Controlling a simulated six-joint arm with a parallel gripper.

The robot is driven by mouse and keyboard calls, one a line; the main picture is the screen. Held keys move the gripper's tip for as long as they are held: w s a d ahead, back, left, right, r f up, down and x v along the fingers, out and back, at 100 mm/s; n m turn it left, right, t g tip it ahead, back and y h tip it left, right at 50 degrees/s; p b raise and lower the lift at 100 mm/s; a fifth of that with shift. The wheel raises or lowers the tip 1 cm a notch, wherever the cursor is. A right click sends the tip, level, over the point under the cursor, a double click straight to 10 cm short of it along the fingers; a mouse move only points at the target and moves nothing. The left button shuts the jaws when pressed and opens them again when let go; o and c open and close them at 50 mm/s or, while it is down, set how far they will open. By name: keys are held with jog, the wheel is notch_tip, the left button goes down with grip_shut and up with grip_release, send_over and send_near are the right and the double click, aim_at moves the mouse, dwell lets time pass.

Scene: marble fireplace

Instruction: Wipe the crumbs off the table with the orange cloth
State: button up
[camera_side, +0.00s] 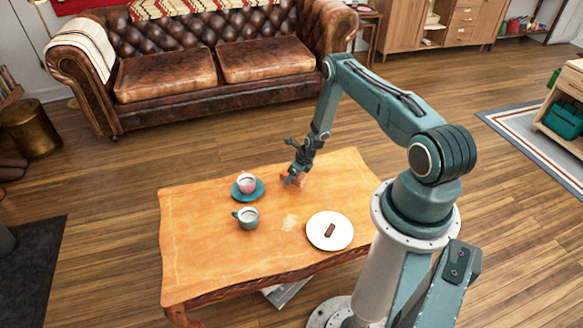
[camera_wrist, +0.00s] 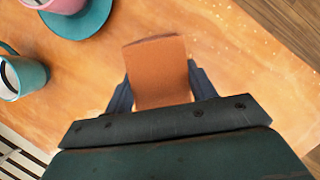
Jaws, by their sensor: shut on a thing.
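The orange cloth (camera_wrist: 158,70) shows in the wrist view as a folded block between the two fingers of my gripper (camera_wrist: 160,88), which is shut on it. In the side view my gripper (camera_side: 293,178) holds the cloth (camera_side: 301,179) low at the table's far side, right of the pink cup. I cannot tell whether the cloth touches the wood. The wooden table (camera_side: 200,255) carries a pale patch of crumbs (camera_side: 290,222) between the teal cup and the white plate. In the wrist view small pale specks (camera_wrist: 235,45) dot the table right of the cloth.
A pink cup (camera_side: 247,183) stands on a teal saucer (camera_side: 240,197) left of my gripper. A teal cup (camera_side: 247,217) stands nearer the front. A white plate (camera_side: 318,240) with a brown bar (camera_side: 330,230) lies at the right. The table's left part is clear.

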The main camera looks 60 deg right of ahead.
aim_at(283, 173)
jog(key=shift+f, duration=0.85)
jog(key=shift+w+d+f, duration=0.25)
jog(key=shift+f, duration=0.4)
jog(key=shift+w+d+f, duration=0.2)
jog(key=shift+f, duration=0.45)
jog(key=shift+c, duration=0.8)
jog(key=shift+w+d, duration=2.3)
jog(key=shift+s+a, duration=2.75)
jog(key=shift+w+a, duration=1)
jog(key=shift+a, duration=0.1)
jog(key=shift+w+d, duration=2.75)
jog(key=shift+d, duration=0.05)
jog(key=shift+s+a, duration=2.75)
jog(key=shift+r, duration=4.15)
